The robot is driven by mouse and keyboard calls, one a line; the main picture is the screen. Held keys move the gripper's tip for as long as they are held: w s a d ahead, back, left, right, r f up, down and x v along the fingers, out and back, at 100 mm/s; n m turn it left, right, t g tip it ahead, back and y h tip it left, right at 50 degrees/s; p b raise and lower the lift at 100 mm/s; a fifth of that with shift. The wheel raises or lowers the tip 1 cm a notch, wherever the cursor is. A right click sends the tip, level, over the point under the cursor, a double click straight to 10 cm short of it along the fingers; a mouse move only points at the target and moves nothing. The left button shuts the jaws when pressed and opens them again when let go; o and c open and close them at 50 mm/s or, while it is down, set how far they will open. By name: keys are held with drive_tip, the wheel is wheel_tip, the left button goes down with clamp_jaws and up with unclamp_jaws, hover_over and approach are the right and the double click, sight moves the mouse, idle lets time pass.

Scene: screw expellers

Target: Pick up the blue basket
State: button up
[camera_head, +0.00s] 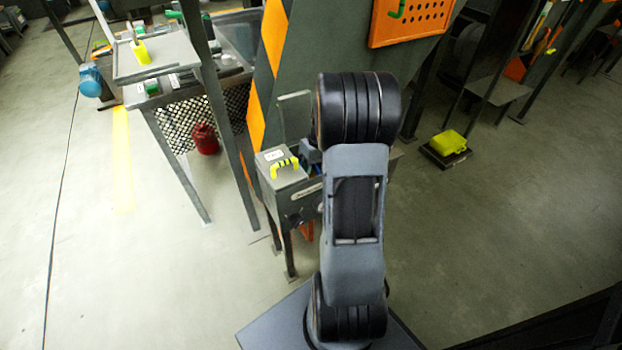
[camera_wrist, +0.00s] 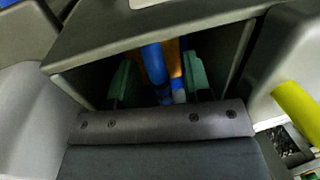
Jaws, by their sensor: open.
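My gripper (camera_wrist: 160,66) shows in the wrist view as two green fingers standing apart, inside a dark box-like opening. A blue bar (camera_wrist: 154,62) lies between the fingers with a gap on each side; it may be part of the blue basket. A second, smaller blue piece and an orange strip lie just right of it. The rest of the blue item is hidden by the opening and my gripper. In the head view my arm covers the gripper, and only a small dark blue patch (camera_head: 311,155) shows left of the arm, too small to identify.
A grey machine box (camera_head: 284,186) with a yellow handle (camera_head: 284,166) stands left of my arm. A red can (camera_head: 205,139) is under the mesh-sided table. Open floor (camera_head: 130,250) lies at left.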

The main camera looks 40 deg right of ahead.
clamp_jaws()
idle(0.4)
